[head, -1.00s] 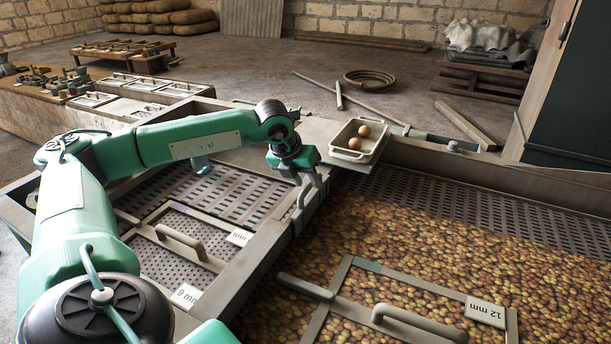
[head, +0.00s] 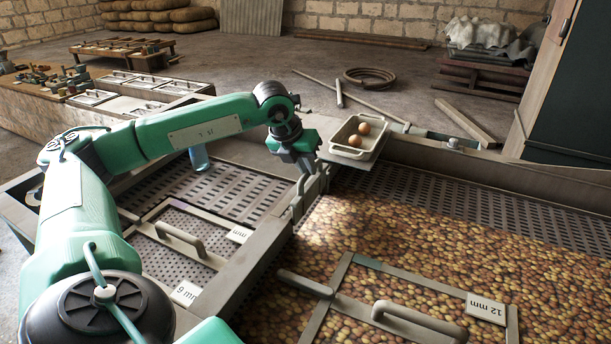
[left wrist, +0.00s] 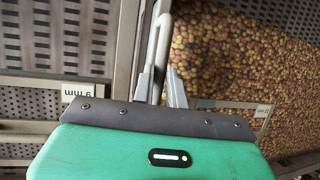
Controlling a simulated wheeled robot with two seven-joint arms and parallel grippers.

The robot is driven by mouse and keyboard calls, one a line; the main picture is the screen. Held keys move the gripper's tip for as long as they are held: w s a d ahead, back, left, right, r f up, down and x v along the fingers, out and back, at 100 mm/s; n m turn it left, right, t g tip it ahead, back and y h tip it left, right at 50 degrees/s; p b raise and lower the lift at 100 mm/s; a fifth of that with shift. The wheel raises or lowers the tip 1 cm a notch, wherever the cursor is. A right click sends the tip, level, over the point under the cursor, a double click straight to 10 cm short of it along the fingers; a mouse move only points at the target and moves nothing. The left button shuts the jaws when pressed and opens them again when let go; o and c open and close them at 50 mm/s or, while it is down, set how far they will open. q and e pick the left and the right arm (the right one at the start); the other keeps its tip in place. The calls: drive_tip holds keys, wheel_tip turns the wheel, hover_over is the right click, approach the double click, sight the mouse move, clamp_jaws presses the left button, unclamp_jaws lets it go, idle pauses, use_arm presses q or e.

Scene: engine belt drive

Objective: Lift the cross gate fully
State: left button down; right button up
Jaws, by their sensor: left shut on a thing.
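The cross gate (head: 316,187) is a grey metal plate standing in the divider between the left grate bed and the bed of small brown and yellow produce. Its grey handle (head: 297,207) shows beside it, and the handle also shows as a pale bar in the left wrist view (left wrist: 156,40). My left gripper (head: 304,176) is shut on the handle at the gate's upper part, and its two grey fingers (left wrist: 160,76) lie either side of the bar. The gate's lower edge is hidden. My right gripper is not in view.
A pale tray (head: 348,153) with two round brown items sits just right of my gripper on a ledge. Framed screens with handles lie at lower left, marked 9 mm (head: 186,292), and at lower right, marked 12 mm (head: 486,308). Produce covers the right bed.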

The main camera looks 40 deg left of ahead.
use_arm(q)
wheel_tip(320, 180, up, 2)
drive_tip(key=shift+r, duration=0.1)
drive_tip(key=shift+w+a+r, duration=0.1)
drive_tip(key=shift+r, duration=0.15)
drive_tip(key=c, duration=1.4)
unclamp_jaws()
drive_tip(key=shift+f, duration=0.1)
drive_tip(key=b+v, duration=0.2)
drive_tip(key=v, duration=1.2)
drive_tip(key=shift+b, duration=0.35)
